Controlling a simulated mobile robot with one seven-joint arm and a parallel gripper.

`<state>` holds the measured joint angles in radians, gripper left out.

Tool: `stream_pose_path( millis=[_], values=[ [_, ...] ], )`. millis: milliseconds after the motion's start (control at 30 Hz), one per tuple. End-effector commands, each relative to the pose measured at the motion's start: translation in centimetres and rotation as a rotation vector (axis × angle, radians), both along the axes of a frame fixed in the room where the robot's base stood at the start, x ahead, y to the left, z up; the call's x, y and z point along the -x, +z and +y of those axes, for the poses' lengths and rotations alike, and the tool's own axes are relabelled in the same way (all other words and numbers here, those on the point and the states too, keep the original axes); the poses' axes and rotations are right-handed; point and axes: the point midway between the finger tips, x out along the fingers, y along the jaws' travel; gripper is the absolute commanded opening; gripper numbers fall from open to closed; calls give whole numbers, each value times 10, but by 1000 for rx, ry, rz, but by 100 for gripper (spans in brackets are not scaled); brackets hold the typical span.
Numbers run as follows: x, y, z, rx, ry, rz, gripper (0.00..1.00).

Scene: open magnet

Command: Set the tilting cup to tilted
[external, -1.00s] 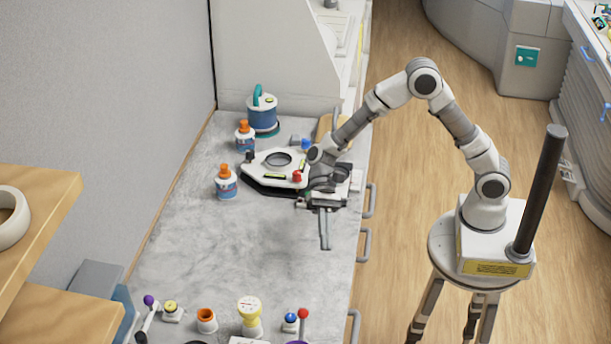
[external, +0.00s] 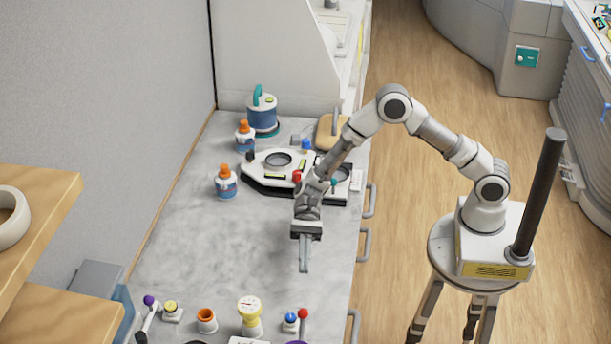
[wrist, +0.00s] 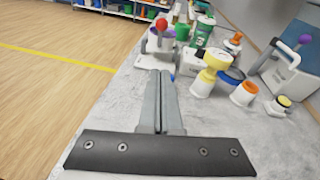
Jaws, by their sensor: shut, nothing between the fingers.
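My gripper (external: 304,267) is shut and empty, its fingers pointing toward the near end of the grey counter. In the wrist view its fingers (wrist: 160,75) lie together. A small white cup with an orange rim (external: 207,320) stands at the near end; it also shows in the wrist view (wrist: 243,94), right of the fingers. A yellow-and-white piece with a round dial-like top (external: 249,313) stands next to it and also shows in the wrist view (wrist: 213,66). I cannot tell which of these is the tilting cup. My gripper is apart from both.
A white-and-black device (external: 270,180) and orange-capped bottles (external: 226,183) stand farther back. The mid-counter is clear.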

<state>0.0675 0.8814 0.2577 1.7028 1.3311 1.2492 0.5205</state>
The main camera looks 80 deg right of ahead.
Motion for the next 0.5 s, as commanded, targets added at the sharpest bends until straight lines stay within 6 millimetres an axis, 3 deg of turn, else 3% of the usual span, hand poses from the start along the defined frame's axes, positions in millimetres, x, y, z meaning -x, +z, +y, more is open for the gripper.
stream_pose_path(
  millis=[167, 500],
  values=[
    [4, -4, 25, 0, 5, 1, 0],
    [13, -19, 95, 0, 6, 1, 0]
  ],
)
